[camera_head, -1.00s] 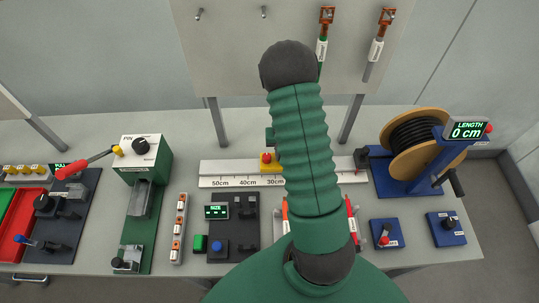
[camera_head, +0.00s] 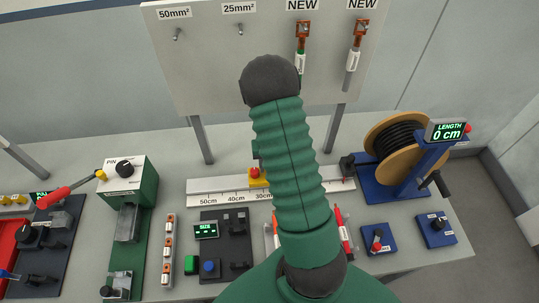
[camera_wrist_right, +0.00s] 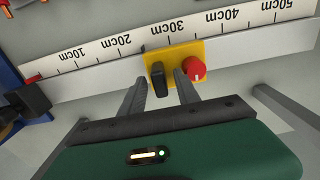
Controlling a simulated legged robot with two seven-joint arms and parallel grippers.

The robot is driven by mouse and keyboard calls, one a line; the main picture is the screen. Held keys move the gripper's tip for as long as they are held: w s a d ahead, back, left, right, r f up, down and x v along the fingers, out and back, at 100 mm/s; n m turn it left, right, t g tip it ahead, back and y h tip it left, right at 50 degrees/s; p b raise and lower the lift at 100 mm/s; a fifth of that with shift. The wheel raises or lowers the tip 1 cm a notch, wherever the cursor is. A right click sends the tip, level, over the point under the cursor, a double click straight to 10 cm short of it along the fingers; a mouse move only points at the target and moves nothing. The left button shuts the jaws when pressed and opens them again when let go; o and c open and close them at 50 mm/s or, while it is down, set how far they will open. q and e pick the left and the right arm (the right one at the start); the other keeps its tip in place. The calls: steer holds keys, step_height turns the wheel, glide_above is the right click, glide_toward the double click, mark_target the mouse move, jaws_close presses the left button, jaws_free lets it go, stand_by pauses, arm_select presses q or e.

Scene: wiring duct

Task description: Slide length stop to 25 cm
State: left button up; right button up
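The length stop is a yellow plate with a red knob and a black handle. It shows in the right wrist view (camera_wrist_right: 175,57) and the head view (camera_head: 257,183). It sits on the white ruler (camera_wrist_right: 95,63), beside the 30cm label; its edge toward 20cm lies between the 20cm and 30cm labels. My right gripper (camera_wrist_right: 162,88) is open, its two fingers apart and pointing at the stop. The black handle lies ahead between the fingertips; contact cannot be told. In the head view my arm covers part of the ruler. My left gripper is not in view.
A cable reel (camera_head: 400,150) with a LENGTH display (camera_head: 446,130) reading 0 cm stands right of the ruler. A black block (camera_head: 347,166) sits at the ruler's right end. A SIZE device (camera_head: 225,240) and small blue boxes (camera_head: 436,230) lie in front.

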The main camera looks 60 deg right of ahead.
step_height(320, 180, up, 16)
steer(key=b, duration=0.1)
steer(key=shift+d+f, duration=0.1)
steer(key=shift+f, duration=0.05)
